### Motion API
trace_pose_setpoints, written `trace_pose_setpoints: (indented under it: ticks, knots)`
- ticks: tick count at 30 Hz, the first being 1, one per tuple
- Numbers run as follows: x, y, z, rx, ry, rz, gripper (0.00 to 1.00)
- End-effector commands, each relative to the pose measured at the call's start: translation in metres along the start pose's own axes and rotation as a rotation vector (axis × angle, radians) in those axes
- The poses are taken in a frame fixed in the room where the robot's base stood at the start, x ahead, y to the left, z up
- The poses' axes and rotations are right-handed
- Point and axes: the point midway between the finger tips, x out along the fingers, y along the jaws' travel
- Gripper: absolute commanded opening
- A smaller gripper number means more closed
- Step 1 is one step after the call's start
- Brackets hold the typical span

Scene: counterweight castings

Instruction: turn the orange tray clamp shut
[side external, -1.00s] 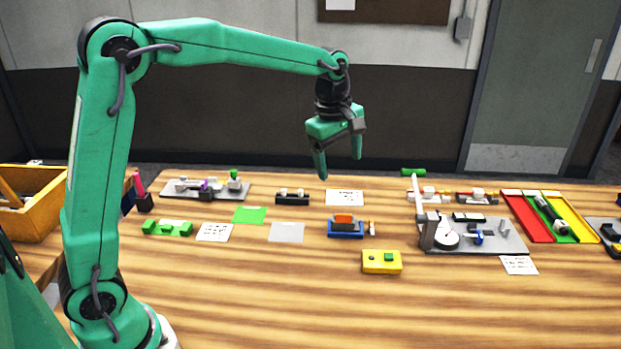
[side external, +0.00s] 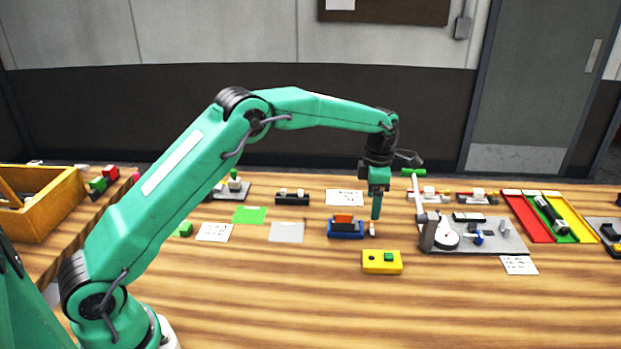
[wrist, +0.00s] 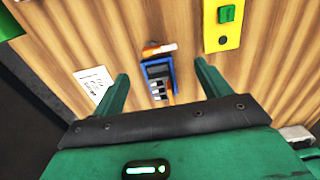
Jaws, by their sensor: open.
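A small blue tray (side external: 346,235) with an orange block (side external: 343,219) on it sits mid-table. In the wrist view the blue tray (wrist: 174,72) shows dark slots. A small white and orange piece, which looks like the clamp (side external: 372,229), stands just right of the tray. In the wrist view the clamp (wrist: 160,49) lies across the tray's upper end. My gripper (side external: 376,216) points down just above the clamp, its fingers overlapping in the side view. In the wrist view my gripper (wrist: 161,72) is open and empty, its fingers either side of the tray. Contact cannot be told.
A yellow box (side external: 375,267) with a green button stands in front of the tray. A white card (side external: 344,197) lies behind. The front table is clear.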

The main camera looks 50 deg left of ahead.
Motion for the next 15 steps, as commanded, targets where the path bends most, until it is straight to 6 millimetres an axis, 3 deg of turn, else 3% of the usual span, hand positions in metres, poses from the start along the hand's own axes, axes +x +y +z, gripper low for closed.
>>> trace_pose_setpoints:
  ticks: [8,15]
  knots:
    - [0.004,0.0,0.0,-0.001,0.001,-0.001,0.76]
    - [0.024,0.0,-0.001,0.0,0.002,-0.002,0.76]
